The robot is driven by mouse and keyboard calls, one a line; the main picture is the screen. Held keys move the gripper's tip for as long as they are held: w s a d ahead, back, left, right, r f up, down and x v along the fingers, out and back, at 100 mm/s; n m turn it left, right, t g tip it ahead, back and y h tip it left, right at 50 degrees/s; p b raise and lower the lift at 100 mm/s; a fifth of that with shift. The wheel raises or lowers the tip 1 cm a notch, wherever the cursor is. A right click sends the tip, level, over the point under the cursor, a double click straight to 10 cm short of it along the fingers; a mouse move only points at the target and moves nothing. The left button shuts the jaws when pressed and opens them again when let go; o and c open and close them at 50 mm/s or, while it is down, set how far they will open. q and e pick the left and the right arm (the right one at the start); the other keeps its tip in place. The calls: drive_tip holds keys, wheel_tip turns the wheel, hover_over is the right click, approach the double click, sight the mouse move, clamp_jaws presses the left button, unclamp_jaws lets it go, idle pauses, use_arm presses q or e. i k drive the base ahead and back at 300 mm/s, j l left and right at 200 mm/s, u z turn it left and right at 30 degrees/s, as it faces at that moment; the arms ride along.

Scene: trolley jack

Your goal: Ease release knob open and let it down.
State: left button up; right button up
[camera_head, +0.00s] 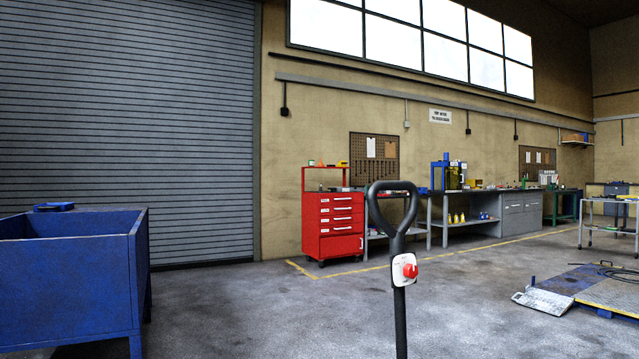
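A dark upright handle (400,245) with a loop grip at its top stands in front of me, a little right of the middle. A red release knob (410,271) sits on a white plate (401,262) on the handle's shaft, below the loop. The knob's turn position is too small to read. The handle's lower end and the rest of the jack are below the picture. Neither of my grippers shows in the head view, and nothing touches the handle or the knob.
A blue bin (70,285) stands close on the left. A red tool cabinet (333,225) and grey workbenches (520,214) line the back wall. A pallet (612,294) with a metal ramp lies on the right. The concrete floor (235,310) around the handle is clear.

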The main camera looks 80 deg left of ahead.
sight(410, 270)
drive_tip(key=u, duration=2.35)
